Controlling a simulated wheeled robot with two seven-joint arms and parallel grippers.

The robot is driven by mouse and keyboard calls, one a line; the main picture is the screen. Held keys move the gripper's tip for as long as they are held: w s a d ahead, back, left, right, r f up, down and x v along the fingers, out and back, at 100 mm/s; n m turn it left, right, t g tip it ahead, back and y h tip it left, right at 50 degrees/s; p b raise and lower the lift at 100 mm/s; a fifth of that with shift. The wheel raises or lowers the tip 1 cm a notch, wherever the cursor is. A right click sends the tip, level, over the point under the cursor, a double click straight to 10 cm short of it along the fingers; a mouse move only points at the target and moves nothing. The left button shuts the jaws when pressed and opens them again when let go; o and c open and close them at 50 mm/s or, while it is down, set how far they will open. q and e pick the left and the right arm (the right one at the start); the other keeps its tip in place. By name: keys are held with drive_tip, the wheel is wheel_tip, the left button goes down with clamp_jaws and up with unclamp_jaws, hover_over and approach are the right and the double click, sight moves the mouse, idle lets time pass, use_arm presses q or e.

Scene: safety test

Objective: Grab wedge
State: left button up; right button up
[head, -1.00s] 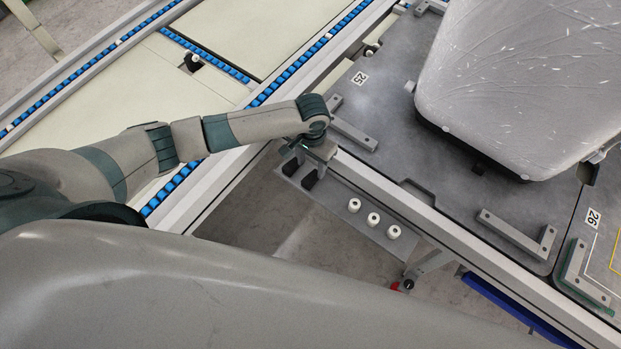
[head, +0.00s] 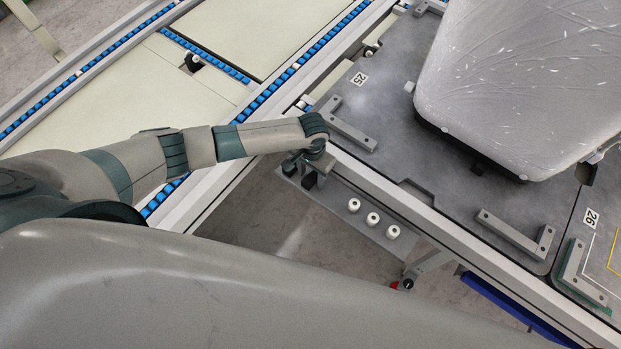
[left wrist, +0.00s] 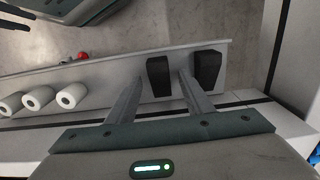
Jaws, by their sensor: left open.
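Two black wedges stand side by side on a narrow grey shelf (left wrist: 110,80) along the table's edge. In the left wrist view one wedge (left wrist: 158,76) shows between the fingers of my left gripper (left wrist: 160,84), and the other wedge (left wrist: 207,70) is just right of the right finger. The fingers are apart with no clear contact; how deep they reach around the wedge I cannot tell. In the head view my left gripper (head: 304,161) is over the shelf end, partly hiding the wedges; the nearer wedge (head: 310,181) shows below it.
Three white rollers (head: 373,219) stand on the same shelf, right of the wedges. The grey fixture table (head: 400,150) with metal brackets and a large grey seat-like part (head: 520,90) lies beyond. A conveyor with blue rollers (head: 275,92) runs at the left.

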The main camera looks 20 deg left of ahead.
sight(312, 177)
use_arm(q)
drive_tip(key=shift+f, duration=0.2)
use_arm(e)
drive_tip(key=shift+w, duration=0.1)
drive_tip(key=shift+w+r, duration=0.1)
use_arm(q)
drive_tip(key=c, duration=1.1)
drive_tip(key=shift+r, duration=0.1)
drive_tip(key=shift+c, duration=0.2)
